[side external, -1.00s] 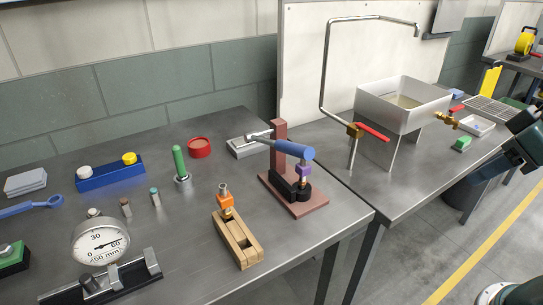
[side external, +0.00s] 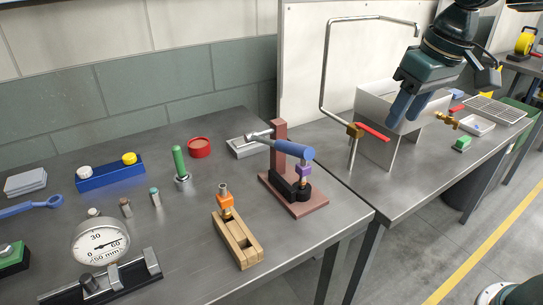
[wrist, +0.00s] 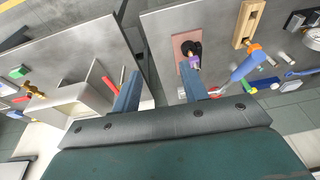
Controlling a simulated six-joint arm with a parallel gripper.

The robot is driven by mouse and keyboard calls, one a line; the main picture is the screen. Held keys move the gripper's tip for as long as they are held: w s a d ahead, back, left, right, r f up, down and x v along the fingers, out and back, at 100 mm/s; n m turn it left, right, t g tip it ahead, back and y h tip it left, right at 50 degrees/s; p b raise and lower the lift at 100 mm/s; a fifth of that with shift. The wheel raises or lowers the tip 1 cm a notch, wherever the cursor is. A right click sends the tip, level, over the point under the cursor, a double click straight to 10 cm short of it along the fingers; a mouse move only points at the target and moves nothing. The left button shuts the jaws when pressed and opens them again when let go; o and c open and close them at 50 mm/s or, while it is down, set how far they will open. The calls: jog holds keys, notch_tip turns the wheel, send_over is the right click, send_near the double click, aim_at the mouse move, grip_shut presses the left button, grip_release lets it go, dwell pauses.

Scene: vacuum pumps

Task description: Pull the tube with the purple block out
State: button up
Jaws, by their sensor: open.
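The purple block (side external: 304,171) sits on a short upright tube in a black holder (side external: 290,187) on a reddish-brown stand (side external: 310,207). A blue cylinder (side external: 293,149) lies across just above it, on a metal arm from the stand's post. In the wrist view the purple block (wrist: 194,62) shows beyond the right finger. My gripper (side external: 400,112) is open and empty, in front of the white sink box at the right, well to the right of the block and higher. Its two fingers (wrist: 159,92) are spread wide in the wrist view. The tube's lower end is hidden in the holder.
An orange block on a tube (side external: 226,205) stands in a wooden holder (side external: 240,243) at the front. A bent metal pipe with a red-handled valve (side external: 372,131) rises between the stand and my gripper. A white sink box (side external: 375,98) stands behind my gripper. A gap separates the two tables.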

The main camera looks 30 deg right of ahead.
jog(key=w+a+f+g, duration=0.2)
jog(key=w+a, duration=0.2)
jog(key=w, duration=0.5)
jog(key=g, duration=0.1)
send_near(304, 165)
jog(key=shift+w+f, duration=0.1)
jog(key=shift+w, duration=0.15)
jog(key=shift+f, duration=0.2)
jog(key=shift+f, duration=4.3)
jog(key=shift+c, duration=0.2)
